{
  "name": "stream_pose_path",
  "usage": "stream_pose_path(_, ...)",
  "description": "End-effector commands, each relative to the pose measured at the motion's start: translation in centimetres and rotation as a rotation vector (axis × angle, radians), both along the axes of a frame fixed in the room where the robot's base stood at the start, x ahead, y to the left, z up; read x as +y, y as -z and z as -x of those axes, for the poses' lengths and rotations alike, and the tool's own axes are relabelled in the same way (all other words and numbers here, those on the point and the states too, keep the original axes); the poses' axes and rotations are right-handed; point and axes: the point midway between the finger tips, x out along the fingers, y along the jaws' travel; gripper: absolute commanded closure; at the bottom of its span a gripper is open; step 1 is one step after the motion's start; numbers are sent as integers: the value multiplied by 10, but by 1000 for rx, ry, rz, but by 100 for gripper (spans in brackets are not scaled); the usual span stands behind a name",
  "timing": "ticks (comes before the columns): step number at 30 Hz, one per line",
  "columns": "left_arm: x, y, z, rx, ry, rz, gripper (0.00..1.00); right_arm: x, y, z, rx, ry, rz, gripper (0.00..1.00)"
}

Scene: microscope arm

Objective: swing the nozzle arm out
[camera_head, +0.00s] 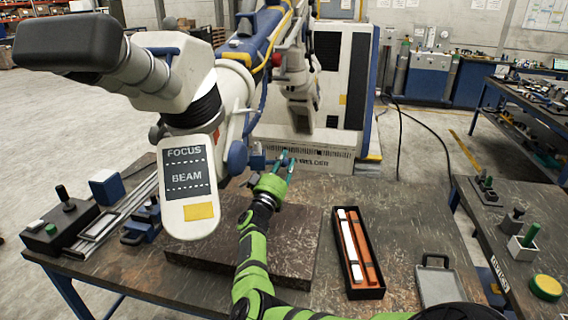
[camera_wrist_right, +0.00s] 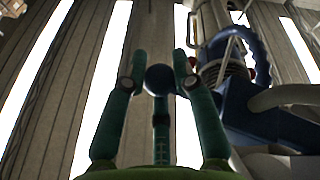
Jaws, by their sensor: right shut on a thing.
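The white nozzle arm (camera_head: 301,90) with red and dark joints hangs in front of the welder cabinet. My right gripper (camera_head: 284,162) reaches up from the bottom of the head view, just right of the microscope column and below the nozzle arm. Its teal fingers are closed around a small dark blue ball knob, clearest in the right wrist view (camera_wrist_right: 160,80) between the two fingertips. How the knob joins the nozzle arm cannot be made out. My left gripper is not in view.
The microscope head (camera_head: 165,80) and the FOCUS/BEAM panel (camera_head: 189,180) stand close on the left. A dark slab (camera_head: 300,250) lies below my right arm. A black box (camera_head: 371,290) with white and orange bars is to the right. The welder cabinet (camera_head: 350,90) stands behind.

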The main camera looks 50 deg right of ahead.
Motion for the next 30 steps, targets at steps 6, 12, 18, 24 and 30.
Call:
stream_pose_path(6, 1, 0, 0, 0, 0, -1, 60, 0, 0, 0, -2, -1, 0, 47)
stream_pose_path(12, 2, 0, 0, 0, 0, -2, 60, 0, -1, 0, -1, -1, 0, 47)
stream_pose_path(18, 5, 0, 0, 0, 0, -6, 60, 6, 2, 2, -1, -2, -2, 47)
stream_pose_path(24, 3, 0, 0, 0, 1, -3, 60, 34, 13, 13, 1, -3, -2, 47)
stream_pose_path(30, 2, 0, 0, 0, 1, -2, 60, 59, 22, 23, -1, -3, -1, 47)
